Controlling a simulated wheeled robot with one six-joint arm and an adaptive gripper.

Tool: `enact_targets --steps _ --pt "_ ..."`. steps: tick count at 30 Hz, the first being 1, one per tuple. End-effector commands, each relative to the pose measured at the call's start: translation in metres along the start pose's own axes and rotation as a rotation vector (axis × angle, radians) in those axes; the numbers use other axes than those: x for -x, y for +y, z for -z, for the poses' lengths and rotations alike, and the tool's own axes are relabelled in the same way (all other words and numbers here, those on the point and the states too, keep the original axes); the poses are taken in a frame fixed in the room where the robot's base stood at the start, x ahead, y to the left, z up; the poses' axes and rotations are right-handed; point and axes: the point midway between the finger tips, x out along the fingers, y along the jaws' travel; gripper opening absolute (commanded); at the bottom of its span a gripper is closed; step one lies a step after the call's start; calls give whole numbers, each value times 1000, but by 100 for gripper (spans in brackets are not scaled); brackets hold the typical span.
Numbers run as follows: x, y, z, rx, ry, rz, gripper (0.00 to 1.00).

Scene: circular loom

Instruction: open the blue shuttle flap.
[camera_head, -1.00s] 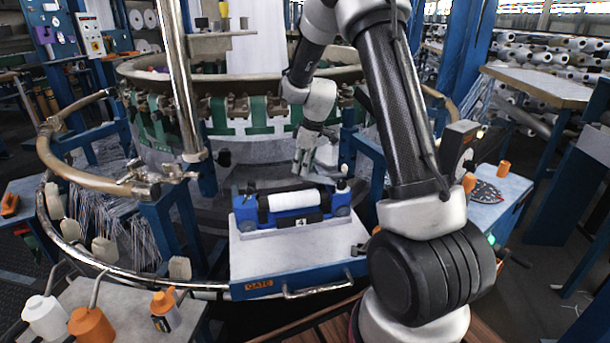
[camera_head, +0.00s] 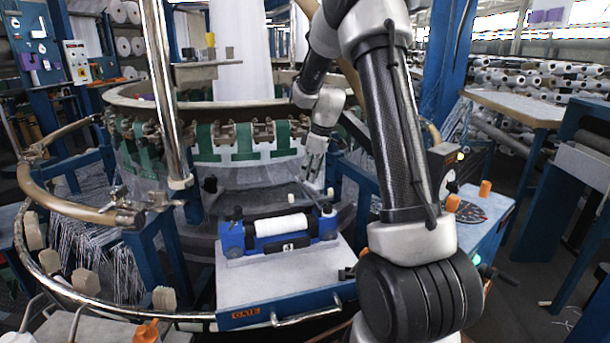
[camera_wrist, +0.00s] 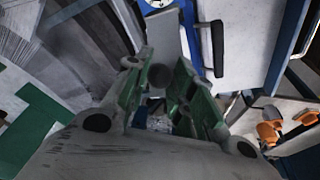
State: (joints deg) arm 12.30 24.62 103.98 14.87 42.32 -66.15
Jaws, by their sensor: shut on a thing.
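The blue shuttle (camera_head: 232,240) sits on a pale-topped table, with a white roll lying across it and a dark front plate with a number. A thin grey piece (camera_head: 306,192) slants up behind its right end, under my fingers. My gripper (camera_head: 311,172) is above and behind the shuttle's right end. In the wrist view my gripper (camera_wrist: 160,92) has its green-padded fingers closed in around a small dark round part, beside a grey flat plate (camera_wrist: 168,45) that looks like the flap. Part of the blue shuttle shows beyond the plate. The exact contact is partly hidden by the fingers.
The table (camera_head: 250,285) has a blue front marked GATE and a metal handle. The loom ring (camera_head: 240,90) with green straps stands behind. A chrome post (camera_head: 163,90) rises at left. A blue side table (camera_head: 487,215) with orange spools stands at right.

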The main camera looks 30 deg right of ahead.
Motion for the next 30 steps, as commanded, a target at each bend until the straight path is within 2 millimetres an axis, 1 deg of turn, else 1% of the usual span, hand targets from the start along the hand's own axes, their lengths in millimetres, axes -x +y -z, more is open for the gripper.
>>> enact_targets --steps 1,17,18,21,30 --pt "-9 -1 -16 -1 -26 15 0" --pt "-8 1 -18 -1 -26 14 0" --pt "-8 1 -18 -1 -26 15 32" --pt "-7 1 -16 0 -24 13 47" --pt "-5 2 -13 0 -18 9 47"
